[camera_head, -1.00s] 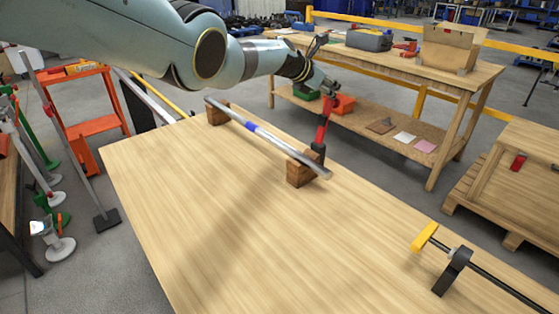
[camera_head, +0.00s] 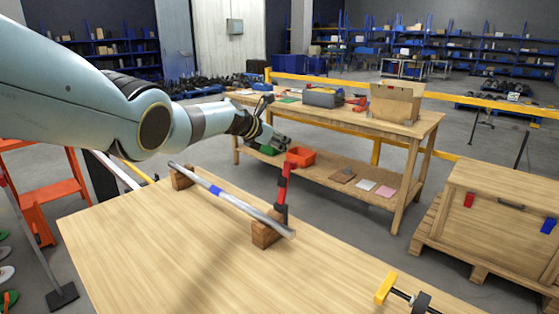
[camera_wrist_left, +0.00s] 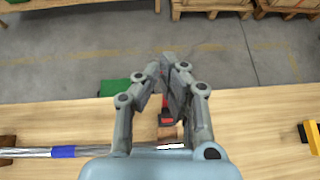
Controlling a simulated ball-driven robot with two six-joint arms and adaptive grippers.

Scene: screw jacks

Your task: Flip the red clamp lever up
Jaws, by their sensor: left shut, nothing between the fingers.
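The red clamp lever (camera_head: 285,179) stands nearly upright on a dark clamp at the near end of a silver bar (camera_head: 238,204) with a blue band. The clamp end sits by a wooden block (camera_head: 265,236). My left gripper (camera_head: 284,143) is just above the lever's top, shut and empty. In the left wrist view my left gripper's fingertips (camera_wrist_left: 168,62) meet, and the red lever (camera_wrist_left: 166,121) shows below them, partly hidden by the fingers. I cannot tell whether they touch it. My right gripper is not in view.
A second wooden block (camera_head: 182,181) supports the bar's far end. A yellow-handled clamp (camera_head: 385,288) lies at the right of the wooden table (camera_head: 165,260). Behind stands a workbench (camera_head: 425,128) with an orange bin (camera_head: 300,156) on its shelf. A wooden crate (camera_head: 488,225) stands at right.

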